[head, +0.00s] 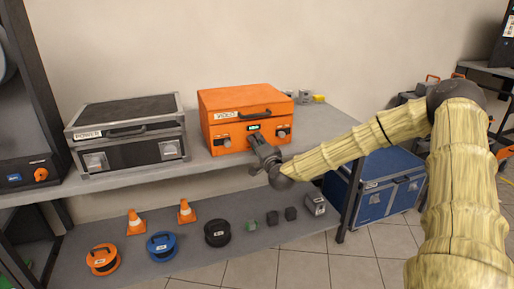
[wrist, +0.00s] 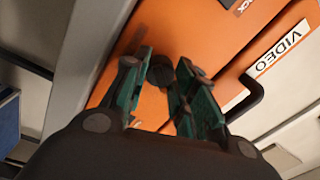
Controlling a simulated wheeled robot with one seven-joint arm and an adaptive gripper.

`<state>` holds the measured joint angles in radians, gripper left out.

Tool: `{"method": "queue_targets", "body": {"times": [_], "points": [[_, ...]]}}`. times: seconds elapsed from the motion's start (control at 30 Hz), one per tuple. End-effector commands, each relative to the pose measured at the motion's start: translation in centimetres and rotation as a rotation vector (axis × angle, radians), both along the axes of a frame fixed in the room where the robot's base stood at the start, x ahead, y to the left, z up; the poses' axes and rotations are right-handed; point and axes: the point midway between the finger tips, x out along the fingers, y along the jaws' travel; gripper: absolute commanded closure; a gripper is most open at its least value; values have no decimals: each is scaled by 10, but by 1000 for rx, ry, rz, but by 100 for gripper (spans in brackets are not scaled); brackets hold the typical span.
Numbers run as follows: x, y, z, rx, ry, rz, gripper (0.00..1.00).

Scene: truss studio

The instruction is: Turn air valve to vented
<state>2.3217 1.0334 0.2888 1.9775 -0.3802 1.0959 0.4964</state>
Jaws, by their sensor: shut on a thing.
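The orange case (head: 247,97), labelled VIDEO, stands on the upper shelf. In the wrist view its orange face (wrist: 185,35) fills the middle. A small dark round knob (wrist: 160,72), which looks like the air valve, is on that face. My gripper (wrist: 161,70) has its two green-sided fingers on either side of the knob and is shut on it. I cannot read the valve's setting.
A black POWER case (head: 130,150) stands to the left on the same shelf (head: 195,168). The orange case has a black handle and latches close by. Cable reels, cones and small blocks lie on the lower shelf. A blue case (head: 378,187) stands to the right.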

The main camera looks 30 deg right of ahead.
Motion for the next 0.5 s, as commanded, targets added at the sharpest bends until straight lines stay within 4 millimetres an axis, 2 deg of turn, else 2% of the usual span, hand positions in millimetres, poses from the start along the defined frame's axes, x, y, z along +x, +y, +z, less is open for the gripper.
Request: {"method": "queue_targets", "body": {"times": [0.2, 0.5], "points": [[0, -1, -3, 98, -22, -3, 97], [-1, -2, -2, 148, -33, -3, 97]]}}
